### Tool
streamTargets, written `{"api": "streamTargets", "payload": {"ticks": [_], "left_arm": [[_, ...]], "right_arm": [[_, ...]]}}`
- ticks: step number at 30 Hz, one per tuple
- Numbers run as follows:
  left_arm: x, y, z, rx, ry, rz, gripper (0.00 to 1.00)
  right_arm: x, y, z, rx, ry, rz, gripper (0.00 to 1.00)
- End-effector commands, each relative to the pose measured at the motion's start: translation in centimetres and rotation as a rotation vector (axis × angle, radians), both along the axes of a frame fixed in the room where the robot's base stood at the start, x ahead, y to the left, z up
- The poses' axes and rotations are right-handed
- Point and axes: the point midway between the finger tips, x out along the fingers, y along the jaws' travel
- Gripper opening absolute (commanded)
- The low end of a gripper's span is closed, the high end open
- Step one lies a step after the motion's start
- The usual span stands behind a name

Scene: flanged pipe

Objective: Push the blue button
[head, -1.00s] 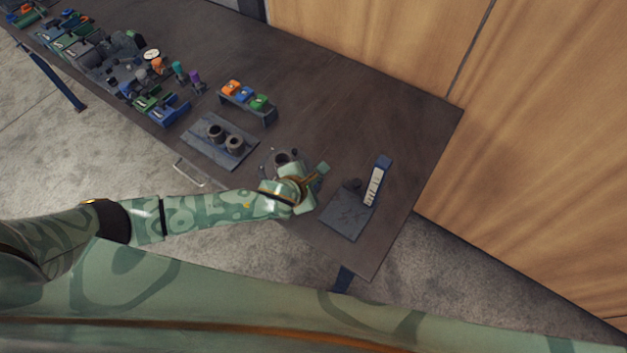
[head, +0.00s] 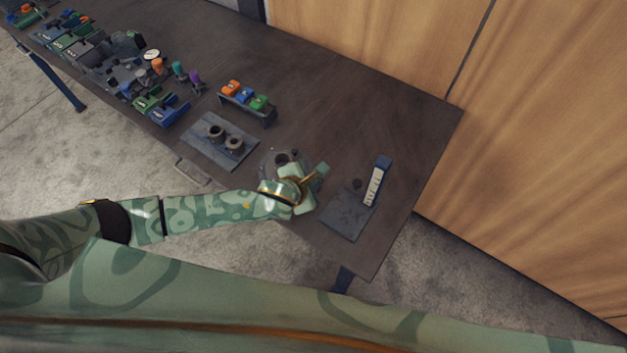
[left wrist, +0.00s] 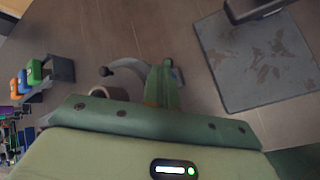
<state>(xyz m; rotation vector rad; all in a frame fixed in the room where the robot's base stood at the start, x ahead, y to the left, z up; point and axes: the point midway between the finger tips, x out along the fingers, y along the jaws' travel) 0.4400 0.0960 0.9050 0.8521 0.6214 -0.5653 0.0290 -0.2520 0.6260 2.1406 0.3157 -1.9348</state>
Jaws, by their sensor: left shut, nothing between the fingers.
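The blue button (head: 244,97) is the middle one on a dark stand near the table's middle, between an orange button (head: 231,88) and a green button (head: 259,102). In the left wrist view the blue button (left wrist: 24,80) shows at the left edge. My left gripper (head: 322,170) is over the table, right of and nearer than the buttons, well apart from them. In the left wrist view its fingers (left wrist: 163,85) are together and empty. My right gripper does not show.
A flanged pipe part (head: 281,158) stands just behind my left gripper, partly hidden by it. A plate with two dark cylinders (head: 193,141) lies left. A grey mat (head: 345,222) and a blue-and-white upright piece (head: 376,182) are right. Several coloured parts crowd the far left. The table behind is clear.

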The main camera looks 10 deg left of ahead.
Motion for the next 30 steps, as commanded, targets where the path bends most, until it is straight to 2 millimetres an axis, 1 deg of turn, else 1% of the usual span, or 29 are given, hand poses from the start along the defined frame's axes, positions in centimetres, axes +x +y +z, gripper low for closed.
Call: {"api": "streamTargets", "payload": {"ticks": [13,21,30], "left_arm": [[0.00,0.00,-0.02,0.000,0.000,0.000,0.00],[-0.03,-0.04,-0.83,-0.001,0.001,0.000,0.00],[-0.06,0.00,-0.93,0.000,0.001,0.000,0.00]], "right_arm": [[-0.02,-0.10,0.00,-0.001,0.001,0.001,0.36],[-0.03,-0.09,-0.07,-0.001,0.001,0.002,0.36],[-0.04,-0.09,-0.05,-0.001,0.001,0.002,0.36]]}}
